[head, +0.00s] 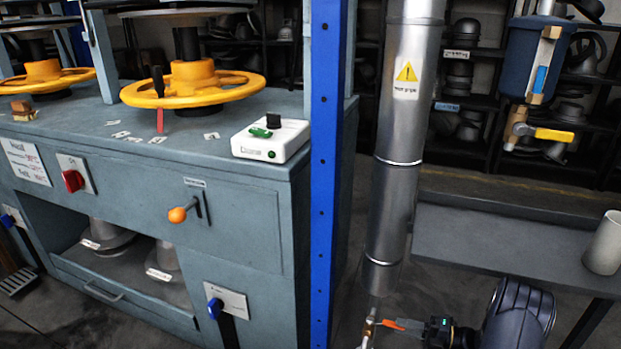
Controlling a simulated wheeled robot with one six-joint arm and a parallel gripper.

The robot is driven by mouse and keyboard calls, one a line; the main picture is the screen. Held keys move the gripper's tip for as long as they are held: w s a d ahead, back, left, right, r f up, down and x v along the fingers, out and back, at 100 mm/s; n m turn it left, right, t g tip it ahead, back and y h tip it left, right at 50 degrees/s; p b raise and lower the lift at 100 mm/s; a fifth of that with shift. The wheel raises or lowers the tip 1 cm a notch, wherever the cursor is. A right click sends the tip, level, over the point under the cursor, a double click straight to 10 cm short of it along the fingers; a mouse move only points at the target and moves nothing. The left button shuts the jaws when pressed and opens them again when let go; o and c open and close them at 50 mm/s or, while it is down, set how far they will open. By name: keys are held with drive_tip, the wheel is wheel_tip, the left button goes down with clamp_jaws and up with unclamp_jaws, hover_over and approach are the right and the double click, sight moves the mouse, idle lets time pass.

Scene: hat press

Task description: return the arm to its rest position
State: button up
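My arm shows at the bottom right as a thick dark rounded link. My gripper (437,331) is the small dark part to the left of that link, partly cut off by the lower picture edge. Its tip is close to the orange lever (402,325) of a brass valve (370,327) under the metal pipe. I cannot tell whether it touches the lever. The fingers are too small and dark to tell whether they are open or shut.
The vertical metal pipe (401,150) and a blue post (326,170) stand left of my arm. The grey press cabinet (150,185) with yellow handwheels (192,86) fills the left. A dark table (500,245) with a pale cup (605,243) is at the right, close behind my arm.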

sight(394, 325)
drive_tip(key=x, duration=0.3)
drive_tip(key=shift+a+b, duration=0.1)
drive_tip(key=shift+b, duration=0.25)
